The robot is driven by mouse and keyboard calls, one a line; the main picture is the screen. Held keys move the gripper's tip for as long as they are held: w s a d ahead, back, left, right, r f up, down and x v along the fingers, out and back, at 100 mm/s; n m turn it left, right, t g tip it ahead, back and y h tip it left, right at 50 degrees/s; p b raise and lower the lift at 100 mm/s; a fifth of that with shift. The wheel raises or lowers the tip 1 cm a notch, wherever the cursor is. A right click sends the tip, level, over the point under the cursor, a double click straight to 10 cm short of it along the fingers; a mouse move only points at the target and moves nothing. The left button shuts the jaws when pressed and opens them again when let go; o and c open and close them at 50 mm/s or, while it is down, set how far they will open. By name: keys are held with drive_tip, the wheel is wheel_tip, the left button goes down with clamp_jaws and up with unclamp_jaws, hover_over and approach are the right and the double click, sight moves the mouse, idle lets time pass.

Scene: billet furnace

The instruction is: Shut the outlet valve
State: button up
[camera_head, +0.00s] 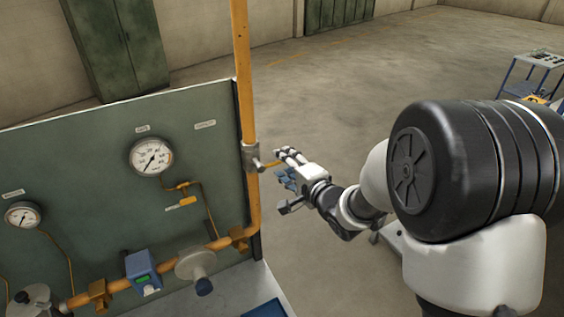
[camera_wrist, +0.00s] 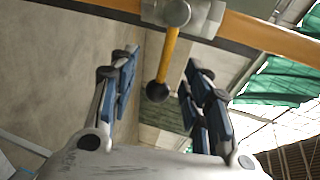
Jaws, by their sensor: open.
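The outlet valve, taken to be the one on the vertical yellow pipe, has a grey body (camera_head: 251,157) and a yellow lever (camera_head: 269,164). The lever sticks out to the right, across the pipe. In the wrist view the valve body (camera_wrist: 205,17) is at the top, and the lever (camera_wrist: 168,55) ends in a black knob (camera_wrist: 157,91). My gripper (camera_head: 283,165) is open at the lever, right of the pipe. In the wrist view its blue-padded fingers (camera_wrist: 161,62) stand on both sides of the lever, with gaps visible.
The green panel (camera_head: 80,200) carries a gauge (camera_head: 151,156) and a smaller gauge (camera_head: 22,215). Below run a horizontal orange pipe, a blue device (camera_head: 142,271) and a grey round fitting (camera_head: 195,264). A cart (camera_head: 540,62) stands far right. Open floor lies behind the panel.

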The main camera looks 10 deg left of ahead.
drive_tip(key=v, duration=0.9)
drive_tip(key=shift+s+d, duration=0.2)
drive_tip(key=shift+s, duration=0.1)
drive_tip(key=shift+f, duration=0.1)
drive_tip(key=s+d+f+n+g+h+b, duration=0.1)
drive_tip(key=s+d+f+n+h+b, duration=0.45)
drive_tip(key=d+f+b, duration=0.75)
drive_tip(key=s+f+n+g+h+b, duration=0.1)
drive_tip(key=s+f+g+b, duration=0.1)
drive_tip(key=s+f+b, duration=0.2)
drive_tip(key=s+d+f+n+g+h+b, duration=0.1)
drive_tip(key=s+b, duration=0.4)
drive_tip(key=s, duration=0.6)
drive_tip(key=s+d+f+n+g+h+b, duration=0.1)
drive_tip(key=s+f+n+g+b, duration=0.2)
drive_tip(key=s, duration=0.5)
wheel_tip(320, 180, down, 4)
drive_tip(key=shift+d+r+g+h+b, duration=0.2)
drive_tip(key=shift+g+h+b, duration=0.25)
drive_tip(key=shift+b, duration=0.65)
